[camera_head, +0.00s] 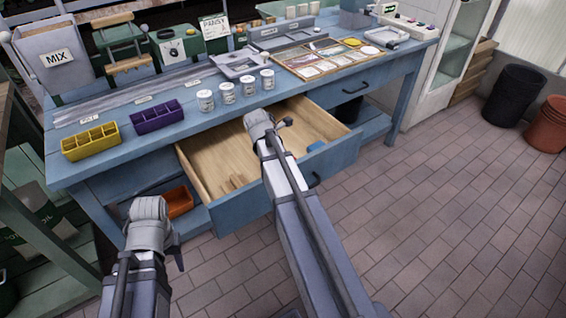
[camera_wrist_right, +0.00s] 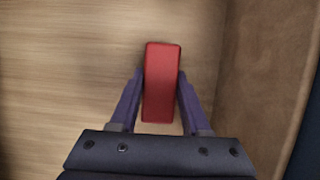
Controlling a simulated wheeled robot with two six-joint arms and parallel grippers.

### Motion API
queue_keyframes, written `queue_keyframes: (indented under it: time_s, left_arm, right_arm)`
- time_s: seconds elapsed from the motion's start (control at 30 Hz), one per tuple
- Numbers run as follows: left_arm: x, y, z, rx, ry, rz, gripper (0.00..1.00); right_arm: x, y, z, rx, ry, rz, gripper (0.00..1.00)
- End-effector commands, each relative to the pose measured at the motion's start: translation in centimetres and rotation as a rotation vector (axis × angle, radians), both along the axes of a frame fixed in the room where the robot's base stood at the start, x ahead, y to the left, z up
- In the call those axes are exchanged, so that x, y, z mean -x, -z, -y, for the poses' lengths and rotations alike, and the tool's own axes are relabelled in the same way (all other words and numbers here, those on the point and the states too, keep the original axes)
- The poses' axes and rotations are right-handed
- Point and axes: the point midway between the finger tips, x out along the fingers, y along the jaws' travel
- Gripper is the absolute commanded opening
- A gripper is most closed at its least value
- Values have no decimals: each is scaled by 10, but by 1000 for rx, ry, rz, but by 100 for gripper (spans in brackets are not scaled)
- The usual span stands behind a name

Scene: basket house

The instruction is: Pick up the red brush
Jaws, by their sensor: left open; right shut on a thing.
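The red brush (camera_wrist_right: 162,88) shows in the right wrist view as a plain red block above the pale wooden drawer bottom. My right gripper (camera_wrist_right: 160,77) is shut on it, with one purple finger touching each long side.
The blue bench (camera_head: 110,160) carries a yellow divided box (camera_head: 90,142), a purple one (camera_head: 157,117), several white jars and a tray of cards (camera_head: 330,60). An orange bin (camera_head: 178,202) sits below.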

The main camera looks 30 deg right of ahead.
Motion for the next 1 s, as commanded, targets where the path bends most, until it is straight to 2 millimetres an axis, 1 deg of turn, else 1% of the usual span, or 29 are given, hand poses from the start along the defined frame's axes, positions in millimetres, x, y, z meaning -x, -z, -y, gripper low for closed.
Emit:
queue_keyframes:
  time_s: [0.27,0.6,0.7,0.83,1.0]
  left_arm:
    - [0,-32,0,0,0,0,44]
    - [0,-86,0,0,0,0,44]
    - [0,-97,0,0,0,0,44]
    - [0,-102,0,0,0,0,44]
    - [0,-101,0,0,0,0,44]
  right_arm:
    - [0,-32,0,0,0,0,0]
    - [0,-86,0,0,0,0,0]
    - [0,-97,0,0,0,0,0]
    - [0,-102,0,0,0,0,0]
    - [0,-101,0,0,0,0,0]
